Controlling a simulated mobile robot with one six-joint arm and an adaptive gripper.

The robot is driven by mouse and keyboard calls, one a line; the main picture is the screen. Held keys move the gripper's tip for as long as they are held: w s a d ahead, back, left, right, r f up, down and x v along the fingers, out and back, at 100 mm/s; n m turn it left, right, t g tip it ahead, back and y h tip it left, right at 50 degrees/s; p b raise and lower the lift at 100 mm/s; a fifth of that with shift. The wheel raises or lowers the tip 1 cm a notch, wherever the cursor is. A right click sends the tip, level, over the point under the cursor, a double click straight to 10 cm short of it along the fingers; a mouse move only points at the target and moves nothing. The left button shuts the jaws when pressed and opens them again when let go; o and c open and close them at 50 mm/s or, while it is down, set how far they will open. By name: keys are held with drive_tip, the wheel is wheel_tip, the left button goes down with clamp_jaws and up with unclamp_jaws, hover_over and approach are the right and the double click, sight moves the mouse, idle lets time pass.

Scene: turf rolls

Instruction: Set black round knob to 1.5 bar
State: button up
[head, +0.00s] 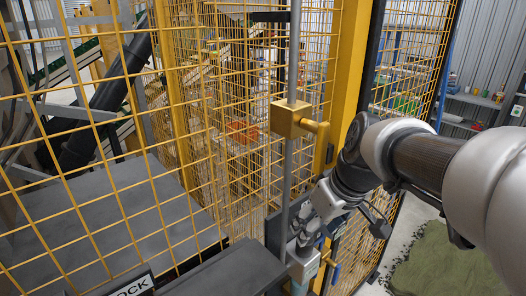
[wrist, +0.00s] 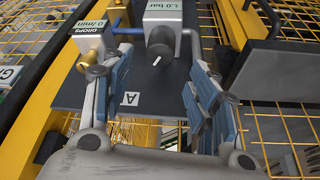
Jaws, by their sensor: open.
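The black round knob (wrist: 160,46) with a white pointer mark is at the top middle of the wrist view. It sits just below a grey box with a display (wrist: 170,13) reading 1.0 bar. My gripper (wrist: 158,68) is open, its blue-padded fingers left and right of the knob's line. I cannot tell whether the fingertips reach around the knob; no contact shows.
A second box (wrist: 90,32) marked DROPS, reading 0 /min, with a brass knob (wrist: 88,62), stands close left of my gripper. A dark plate with an A label (wrist: 130,98) lies behind the fingers. Yellow mesh fencing (head: 120,150) and a grey vertical rod (head: 290,150) surround the spot.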

drive_tip(key=shift+r, duration=0.1)
drive_tip(key=s+d+r+n+g+y+p, duration=0.1)
drive_tip(key=d+r+n+y+p, duration=0.1)
drive_tip(key=d+r+n+p, duration=0.45)
drive_tip(key=shift+m, duration=0.25)
drive_tip(key=b+x, duration=0.1)
drive_tip(key=x, duration=0.4)
drive_tip(key=a+b+x, duration=0.1)
drive_tip(key=x, duration=0.5)
drive_tip(key=a+b+x, duration=0.1)
drive_tip(key=x, duration=0.4)
drive_tip(key=shift+s+a+r+b, duration=0.15)
drive_tip(key=shift+s+a+b, duration=0.1)
drive_tip(key=shift+s+b, duration=0.05)
drive_tip(key=shift+c, duration=0.3)
drive_tip(key=c, duration=1)
